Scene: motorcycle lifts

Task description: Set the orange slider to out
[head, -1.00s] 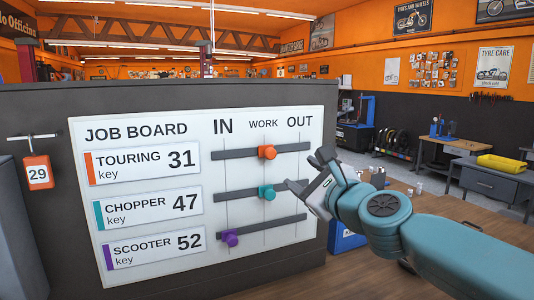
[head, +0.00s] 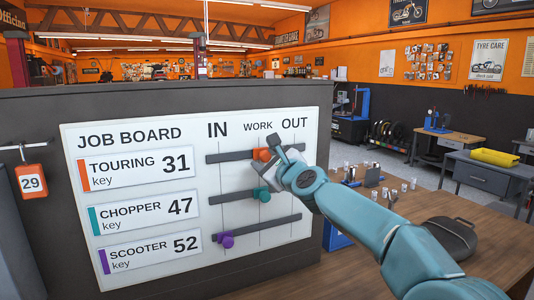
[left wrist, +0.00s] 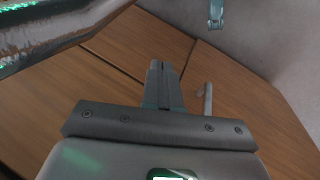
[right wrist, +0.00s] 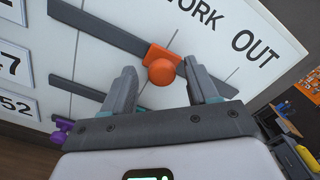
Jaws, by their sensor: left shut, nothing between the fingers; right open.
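The orange slider (head: 262,154) sits on the top track (head: 228,157) of the white job board (head: 120,275), under WORK, between IN and OUT. My right gripper (head: 273,157) is at the board beside the orange slider and partly covers it in the head view. In the right wrist view the orange knob (right wrist: 161,72) shows between the two spread fingertips, with no visible grip on it. My left gripper (left wrist: 163,80) shows only in the left wrist view, shut and empty, over a wooden surface.
A teal slider (head: 262,194) stands near WORK on the middle track, just below my gripper. A purple slider (head: 226,240) stands near IN on the bottom track. An orange tag marked 29 (head: 31,182) hangs at left. A wooden table (head: 440,205) lies at right.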

